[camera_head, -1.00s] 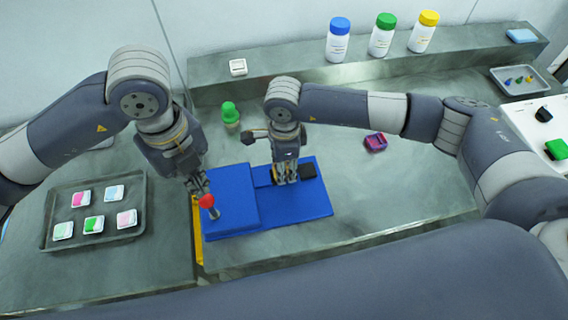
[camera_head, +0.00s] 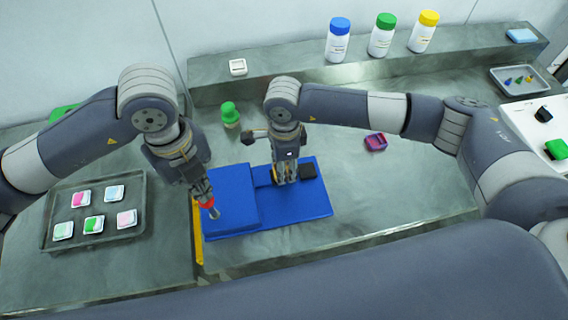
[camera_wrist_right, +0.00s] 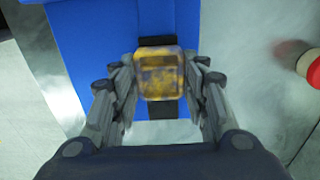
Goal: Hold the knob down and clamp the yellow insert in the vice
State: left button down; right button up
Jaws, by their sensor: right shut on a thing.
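The blue vice (camera_head: 232,198) lies on the bench in the head view, with a dark jaw (camera_head: 308,171) at its right. My right gripper (camera_head: 285,178) is over the vice and shut on the yellow insert, which shows between its fingers in the right wrist view (camera_wrist_right: 160,75). The insert is blurred, and I cannot tell whether it touches the jaws. The red knob (camera_head: 207,204) is at the left end of the vice, above a metal stem. My left gripper (camera_head: 204,196) is right at the knob from above; its fingertips are too small to read as open or shut.
A tray (camera_head: 50,243) with several coloured packs is at left. A green-capped bottle (camera_head: 230,113) stands behind the vice, and a magenta box (camera_head: 376,142) lies to the right. A red and pale round thing (camera_wrist_right: 297,60) is at the wrist view's right edge. Bench in front is clear.

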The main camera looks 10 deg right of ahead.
aim_at(208, 204)
pick_arm(q)
jog(key=shift+f, duration=0.95)
jog(key=shift+f, duration=0.1)
jog(key=shift+s+f, duration=0.1)
jog(key=shift+f, duration=3)
pick_arm(e)
jog(key=shift+f, duration=0.25)
jog(key=shift+f, duration=0.8)
jog(key=o, duration=1.1)
jog(key=shift+o, duration=0.5)
